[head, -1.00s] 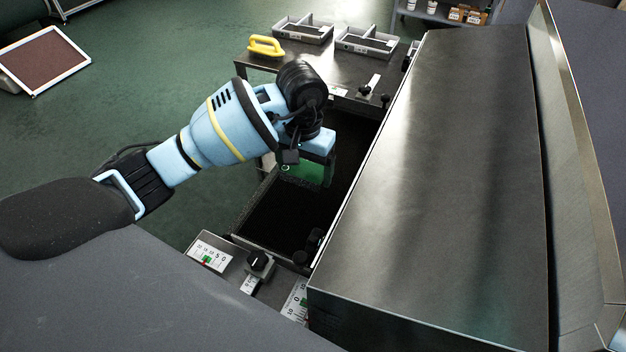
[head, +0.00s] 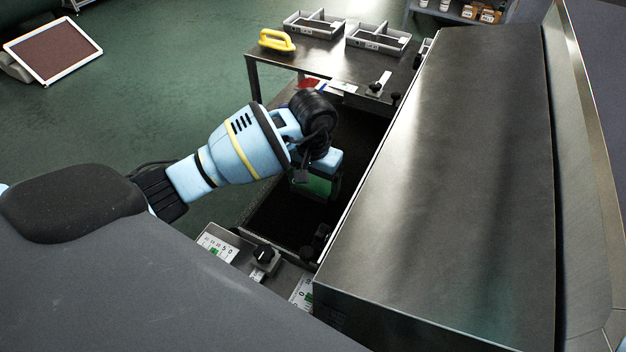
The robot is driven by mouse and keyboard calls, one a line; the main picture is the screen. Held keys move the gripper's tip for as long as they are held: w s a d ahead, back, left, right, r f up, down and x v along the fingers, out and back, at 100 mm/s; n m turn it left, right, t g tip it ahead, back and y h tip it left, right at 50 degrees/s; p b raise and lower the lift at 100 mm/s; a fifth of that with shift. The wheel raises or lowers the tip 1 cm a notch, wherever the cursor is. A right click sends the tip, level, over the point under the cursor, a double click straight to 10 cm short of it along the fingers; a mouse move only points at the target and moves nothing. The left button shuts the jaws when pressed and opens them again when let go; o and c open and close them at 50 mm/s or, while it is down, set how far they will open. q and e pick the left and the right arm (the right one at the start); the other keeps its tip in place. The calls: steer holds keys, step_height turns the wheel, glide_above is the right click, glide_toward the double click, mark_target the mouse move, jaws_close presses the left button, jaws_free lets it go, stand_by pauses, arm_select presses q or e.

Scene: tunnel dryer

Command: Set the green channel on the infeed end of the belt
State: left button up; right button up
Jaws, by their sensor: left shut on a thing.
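The green channel (head: 319,185) shows at my left gripper (head: 318,178), partly hidden behind the gripper and wrist. My left gripper is shut on it, over the dark belt (head: 290,210). I cannot tell whether the channel touches the belt or hangs just above it. My right gripper is not in view.
A control panel with a black knob (head: 264,254) and scales stands at the belt's near end. A metal table (head: 320,58) at the far end carries a yellow handle (head: 277,40) and two grey trays (head: 378,40). The steel hood borders the belt on the right.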

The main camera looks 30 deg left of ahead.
mark_target(313, 184)
arm_select(q)
steer(key=shift+f, duration=0.15)
steer(key=o, duration=0.9)
step_height(313, 184, up, 12)
steer(key=shift+r, duration=0.15)
steer(key=shift+s, duration=0.1)
stand_by(1.0)
